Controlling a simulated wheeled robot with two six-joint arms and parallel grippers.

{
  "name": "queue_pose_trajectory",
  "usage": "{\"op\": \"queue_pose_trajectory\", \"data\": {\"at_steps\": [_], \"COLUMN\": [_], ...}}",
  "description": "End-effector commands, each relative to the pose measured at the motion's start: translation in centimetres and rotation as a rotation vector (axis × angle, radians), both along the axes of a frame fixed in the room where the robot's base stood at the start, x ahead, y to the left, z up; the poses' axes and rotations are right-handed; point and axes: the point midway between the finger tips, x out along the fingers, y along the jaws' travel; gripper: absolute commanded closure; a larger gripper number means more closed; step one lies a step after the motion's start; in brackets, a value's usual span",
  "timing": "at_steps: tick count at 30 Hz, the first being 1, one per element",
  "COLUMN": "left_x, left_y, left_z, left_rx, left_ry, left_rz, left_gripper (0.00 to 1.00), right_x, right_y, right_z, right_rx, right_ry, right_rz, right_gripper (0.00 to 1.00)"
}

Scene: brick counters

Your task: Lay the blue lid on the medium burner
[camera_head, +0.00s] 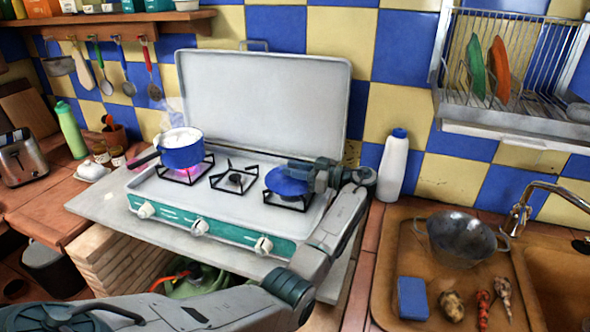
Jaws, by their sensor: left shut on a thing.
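The blue lid (284,184) is at the right burner (289,201) of the stove, over its black grate. I cannot tell whether it rests on the grate or hangs just above it. My left gripper (306,172) comes in from the right side of the stove and is shut on the lid. It hides the lid's right part. The stove also has a middle burner (234,180), which is bare and looks small. A blue pot (181,150) stands on the left burner, with a pink flame beneath. My right gripper is out of view.
The stove's raised grey cover (265,95) stands behind the burners. A white bottle with a blue cap (392,168) stands right of the stove. A metal colander (461,238) and a blue sponge (412,298) lie at the sink on the right.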

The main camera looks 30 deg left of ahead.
Motion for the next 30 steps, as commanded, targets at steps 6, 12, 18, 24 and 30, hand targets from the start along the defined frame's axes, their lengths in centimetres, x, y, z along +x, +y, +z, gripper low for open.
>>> {"op": "queue_pose_trajectory", "data": {"at_steps": [6,12,18,24,30], "left_x": [0.0,0.0,0.0,0.0,0.0], "left_y": [0.0,0.0,0.0,0.0,0.0], "left_z": [-0.2,-0.6,-0.5,-0.5,0.3], "left_rx": [0.0,0.0,0.0,0.0,0.0], "left_ry": [-0.001,-0.002,-0.001,-0.001,0.0], "left_rz": [0.0,0.0,0.0,0.0,0.0], "left_gripper": [1.0,1.0,0.52,0.52,0.52], "right_x": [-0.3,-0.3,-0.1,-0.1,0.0], "right_y": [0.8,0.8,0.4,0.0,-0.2], "right_z": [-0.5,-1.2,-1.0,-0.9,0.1], "right_rx": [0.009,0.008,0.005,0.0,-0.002], "right_ry": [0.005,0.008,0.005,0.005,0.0], "right_rz": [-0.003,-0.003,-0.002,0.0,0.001], "right_gripper": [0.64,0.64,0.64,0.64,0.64]}}
